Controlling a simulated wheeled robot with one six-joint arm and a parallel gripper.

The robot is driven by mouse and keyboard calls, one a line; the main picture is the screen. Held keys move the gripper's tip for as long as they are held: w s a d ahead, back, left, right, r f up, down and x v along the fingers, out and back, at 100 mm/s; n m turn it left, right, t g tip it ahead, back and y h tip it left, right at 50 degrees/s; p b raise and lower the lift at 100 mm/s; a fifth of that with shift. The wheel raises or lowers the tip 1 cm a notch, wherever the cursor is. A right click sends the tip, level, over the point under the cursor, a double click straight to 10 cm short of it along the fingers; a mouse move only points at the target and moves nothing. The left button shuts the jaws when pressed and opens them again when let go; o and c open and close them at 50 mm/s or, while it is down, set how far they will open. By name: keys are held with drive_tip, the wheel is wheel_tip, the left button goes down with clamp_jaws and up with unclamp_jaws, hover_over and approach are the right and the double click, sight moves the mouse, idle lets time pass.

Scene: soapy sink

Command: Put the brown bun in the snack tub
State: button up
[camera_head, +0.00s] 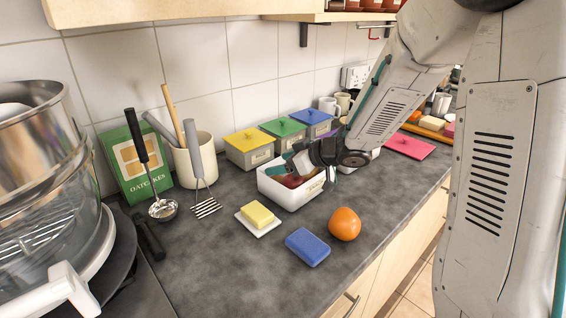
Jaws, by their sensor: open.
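A white open tub (289,200) stands on the dark counter near the middle; I take it for the snack tub, though its label is too small to read. My gripper (281,164) is over the tub, its teal fingertips at or just above the left part of the rim. It is open and holds nothing that I can see. A dark reddish thing (292,182) and a browner patch beside it show inside the tub, below the gripper. The gripper partly hides them, and I cannot tell for sure which is the brown bun.
Yellow-, green- and blue-lidded boxes (249,154) stand behind the tub. In front are butter on a white dish (257,214), a blue sponge-like block (307,247) and an orange (344,224). A utensil pot (206,160) stands left.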

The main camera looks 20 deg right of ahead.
drive_tip(key=shift+r, duration=0.1)
drive_tip(key=shift+s+d+r, duration=0.1)
drive_tip(key=shift+r, duration=0.15)
drive_tip(key=s+d+r+m+t+h, duration=0.2)
drive_tip(key=s+d+r+m+h, duration=0.5)
drive_tip(key=s+d+r+h, duration=0.55)
drive_tip(key=s+a+f+g+y, duration=0.1)
drive_tip(key=s+a+g, duration=0.2)
drive_tip(key=s, duration=0.4)
drive_tip(key=s+a+f+g+y, duration=0.1)
drive_tip(key=s+a+g+y, duration=0.1)
drive_tip(key=s, duration=0.6)
drive_tip(key=s+a+f+m+g+y, duration=0.1)
drive_tip(key=s+a+g, duration=0.3)
drive_tip(key=s, duration=0.3)
drive_tip(key=shift+s+f+g, duration=0.2)
drive_tip(key=shift+f+g, duration=0.15)
drive_tip(key=shift+g, duration=0.15)
drive_tip(key=shift+y, duration=0.25)
